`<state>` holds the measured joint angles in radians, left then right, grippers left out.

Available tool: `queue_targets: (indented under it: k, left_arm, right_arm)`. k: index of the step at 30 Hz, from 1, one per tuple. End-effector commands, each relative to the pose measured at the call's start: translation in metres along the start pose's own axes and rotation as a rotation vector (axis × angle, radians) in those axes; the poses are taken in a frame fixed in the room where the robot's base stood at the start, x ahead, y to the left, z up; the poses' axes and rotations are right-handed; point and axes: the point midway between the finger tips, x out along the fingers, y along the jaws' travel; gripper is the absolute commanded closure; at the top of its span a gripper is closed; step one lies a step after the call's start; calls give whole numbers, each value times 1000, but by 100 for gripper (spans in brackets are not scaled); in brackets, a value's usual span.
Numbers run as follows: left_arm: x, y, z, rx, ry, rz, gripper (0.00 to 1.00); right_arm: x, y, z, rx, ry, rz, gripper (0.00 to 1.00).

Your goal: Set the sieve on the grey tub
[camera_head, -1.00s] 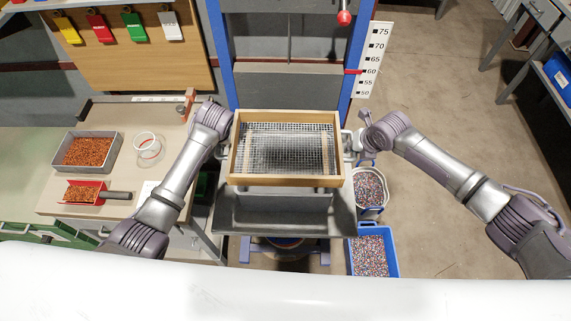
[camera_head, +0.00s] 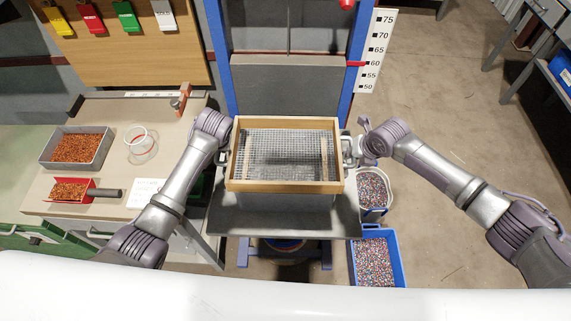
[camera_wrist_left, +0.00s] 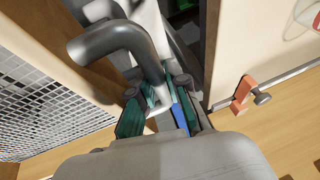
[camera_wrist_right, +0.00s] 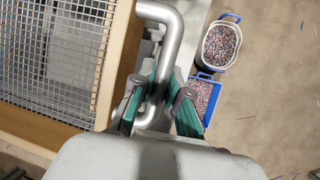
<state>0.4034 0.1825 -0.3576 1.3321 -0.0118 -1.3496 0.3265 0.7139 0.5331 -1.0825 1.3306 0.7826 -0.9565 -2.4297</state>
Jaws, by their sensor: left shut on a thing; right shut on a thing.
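The sieve (camera_head: 290,155) is a wooden frame with wire mesh, held roughly level over the grey tub (camera_head: 285,202). Only the tub's front part shows below the sieve's front edge; the sieve hides the rest. Whether the sieve touches the tub's rim cannot be told. My left gripper (camera_wrist_left: 158,108) is shut on the sieve's left metal handle (camera_wrist_left: 120,42). My right gripper (camera_wrist_right: 157,102) is shut on the right metal handle (camera_wrist_right: 168,30). The mesh also shows in both wrist views.
The tub stands on a grey platform (camera_head: 225,222) between blue posts (camera_head: 353,85). On the left workbench (camera_head: 115,175) are a grey tray (camera_head: 47,158), a red scoop (camera_head: 90,193) and a clear cup (camera_head: 140,150). A white bucket (camera_head: 372,210) and blue crate (camera_head: 404,275) hold granules at right.

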Motion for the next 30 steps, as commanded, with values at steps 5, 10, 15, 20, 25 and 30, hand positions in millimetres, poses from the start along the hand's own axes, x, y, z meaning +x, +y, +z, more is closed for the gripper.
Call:
queue_targets:
  k: [5, 10, 15, 20, 25, 30]
  left_arm:
    - [5, 0, 2, -1, 0, -2, 70]
    - [4, 0, 2, 0, 0, -1, 60]
    - [4, 1, 2, 0, 0, 1, 60]
    - [-3, 0, -1, 0, 1, 2, 60]
    - [-20, -3, -8, 0, 1, 2, 60]
    - [-41, -8, -17, 0, 1, 1, 60]
  right_arm:
    - [4, -2, -2, 1, 0, -3, 70]
    - [4, -2, -2, 0, 0, -1, 60]
    - [4, -1, -2, 0, 0, 0, 60]
    - [-2, 1, 1, 0, 0, 1, 60]
    - [-20, 5, 8, 0, -1, 2, 60]
    - [-41, 10, 17, 0, -1, 2, 60]
